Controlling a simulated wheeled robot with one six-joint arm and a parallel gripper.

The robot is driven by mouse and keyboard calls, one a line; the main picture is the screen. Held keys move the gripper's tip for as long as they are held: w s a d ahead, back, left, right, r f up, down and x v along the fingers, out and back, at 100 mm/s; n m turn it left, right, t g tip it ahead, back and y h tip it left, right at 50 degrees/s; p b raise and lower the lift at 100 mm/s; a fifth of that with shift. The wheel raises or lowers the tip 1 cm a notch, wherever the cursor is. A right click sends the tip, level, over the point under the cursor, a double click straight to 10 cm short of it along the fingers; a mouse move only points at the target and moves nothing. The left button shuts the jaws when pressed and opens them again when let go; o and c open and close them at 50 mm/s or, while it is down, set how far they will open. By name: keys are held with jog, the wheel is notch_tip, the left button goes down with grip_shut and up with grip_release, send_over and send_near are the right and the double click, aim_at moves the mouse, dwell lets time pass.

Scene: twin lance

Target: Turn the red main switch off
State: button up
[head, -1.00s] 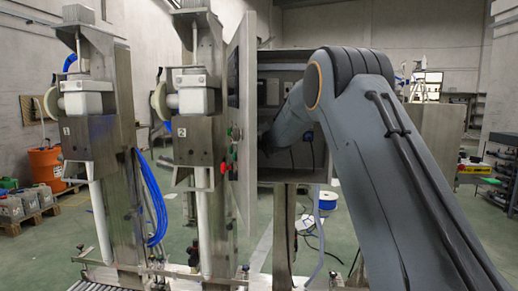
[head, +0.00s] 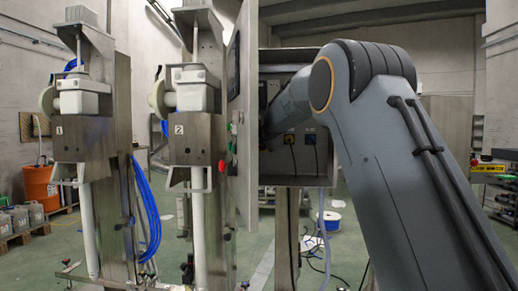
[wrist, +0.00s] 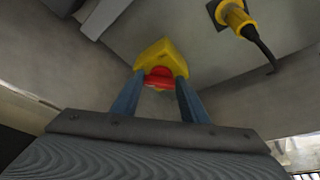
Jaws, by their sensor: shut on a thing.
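The red main switch (wrist: 158,76) shows in the wrist view as a red handle in a yellow surround (wrist: 163,56) on a grey cabinet face. My gripper (wrist: 157,82) has its two blue fingers on either side of the red handle and is shut on it. Its fingertips reach up to the yellow surround. The handle's exact angle is hard to tell. In the head view, my arm and the open cabinet door hide the switch and my fingertips.
The open cabinet (head: 300,181) has its door (head: 243,110) swung out on the left, with a red button (head: 222,166) at its edge. A yellow plug (wrist: 237,17) with a black cable is near my gripper. Numbered steel machines (head: 200,130) stand at left.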

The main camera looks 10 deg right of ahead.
jog(key=shift+a, duration=0.1)
dwell(0.4)
jog(key=o, duration=1.1)
jog(key=b+v, duration=0.2)
jog(key=v, duration=0.5)
jog(key=shift+s+a+r, duration=0.1)
jog(key=shift+s+r, duration=0.05)
jog(key=shift+s, duration=0.2)
